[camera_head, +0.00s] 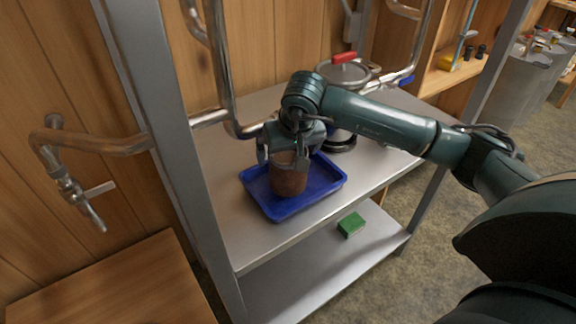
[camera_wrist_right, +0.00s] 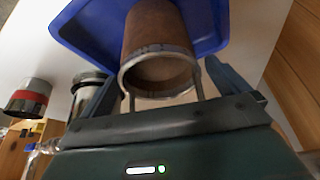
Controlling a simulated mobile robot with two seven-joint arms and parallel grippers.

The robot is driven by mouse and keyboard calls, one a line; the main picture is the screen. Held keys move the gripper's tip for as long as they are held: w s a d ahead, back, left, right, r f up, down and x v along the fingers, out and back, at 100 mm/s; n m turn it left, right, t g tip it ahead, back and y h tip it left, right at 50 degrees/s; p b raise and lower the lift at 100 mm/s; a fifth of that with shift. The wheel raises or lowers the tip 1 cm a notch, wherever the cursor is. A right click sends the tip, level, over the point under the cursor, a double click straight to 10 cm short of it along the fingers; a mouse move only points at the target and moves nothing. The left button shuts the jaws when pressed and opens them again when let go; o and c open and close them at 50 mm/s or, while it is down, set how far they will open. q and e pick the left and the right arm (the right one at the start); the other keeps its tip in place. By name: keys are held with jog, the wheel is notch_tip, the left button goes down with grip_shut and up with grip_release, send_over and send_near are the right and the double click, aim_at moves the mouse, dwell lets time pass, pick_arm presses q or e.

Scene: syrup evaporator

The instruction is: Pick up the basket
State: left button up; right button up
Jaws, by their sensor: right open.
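The basket (camera_head: 288,181) appears to be the brown cylinder with a grey metal rim, standing in a blue tray (camera_head: 262,206) on the metal shelf. It also shows in the right wrist view (camera_wrist_right: 158,35), with its rim towards the camera and two thin metal bars by the rim. My right gripper (camera_head: 284,157) is open at the top of the basket, with one finger on either side of it. In the right wrist view the fingers (camera_wrist_right: 160,88) flank the rim; I cannot tell whether they touch it. My left gripper is not in view.
A lidded metal pot (camera_head: 342,72) with a red handle stands behind my right arm. Metal pipes (camera_head: 222,70) run along the wooden wall, and a shelf post (camera_head: 185,150) rises at left. A green block (camera_head: 351,224) lies on the lower shelf. The upper shelf's front left is clear.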

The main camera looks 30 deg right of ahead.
jog(key=c, duration=1.3)
jog(key=shift+c, duration=0.5)
jog(key=shift+r, duration=0.15)
jog(key=shift+c, duration=0.2)
